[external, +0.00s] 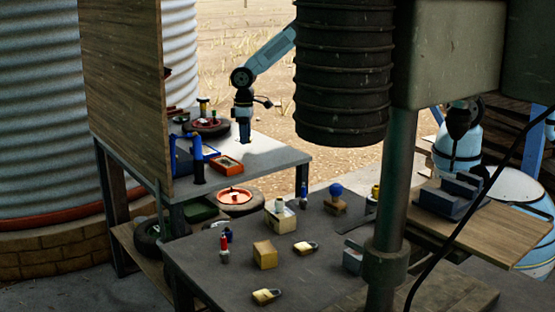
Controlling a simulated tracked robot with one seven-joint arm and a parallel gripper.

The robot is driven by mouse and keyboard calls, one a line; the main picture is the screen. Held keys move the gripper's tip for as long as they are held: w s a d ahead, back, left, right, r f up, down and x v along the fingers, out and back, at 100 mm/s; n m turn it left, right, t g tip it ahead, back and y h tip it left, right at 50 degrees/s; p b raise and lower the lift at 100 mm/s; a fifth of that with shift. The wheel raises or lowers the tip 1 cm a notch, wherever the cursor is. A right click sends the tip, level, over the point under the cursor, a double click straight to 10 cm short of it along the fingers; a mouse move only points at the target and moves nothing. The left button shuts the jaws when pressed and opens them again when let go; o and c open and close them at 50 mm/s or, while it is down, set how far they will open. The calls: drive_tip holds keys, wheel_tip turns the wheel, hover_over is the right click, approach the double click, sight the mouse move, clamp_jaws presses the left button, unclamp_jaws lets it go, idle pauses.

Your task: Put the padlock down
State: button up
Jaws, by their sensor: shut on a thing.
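My gripper (244,138) points down at the end of my light blue arm, over the pale sunlit part of the grey workbench at the back. It is shut on the padlock, which is too small and too covered by the fingers to make out. I cannot tell whether it touches the bench top. Two small brass-coloured things that look like padlocks lie apart on the dark front table, one near the middle (306,248) and one near the front (267,296).
A red-orange box (226,164) and blue upright posts (197,158) stand left of my gripper. A tyre with a red hub (207,125) lies behind them. The bench (268,150) is clear to the right. A black ribbed cylinder (343,70) hangs in front of my arm.

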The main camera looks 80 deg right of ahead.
drive_tip(key=shift+w+f, duration=0.25)
drive_tip(key=shift+f, duration=0.05)
drive_tip(key=shift+w+f, duration=0.1)
drive_tip(key=shift+f, duration=1.5)
drive_tip(key=o, duration=1.1)
drive_tip(key=shift+f, duration=0.1)
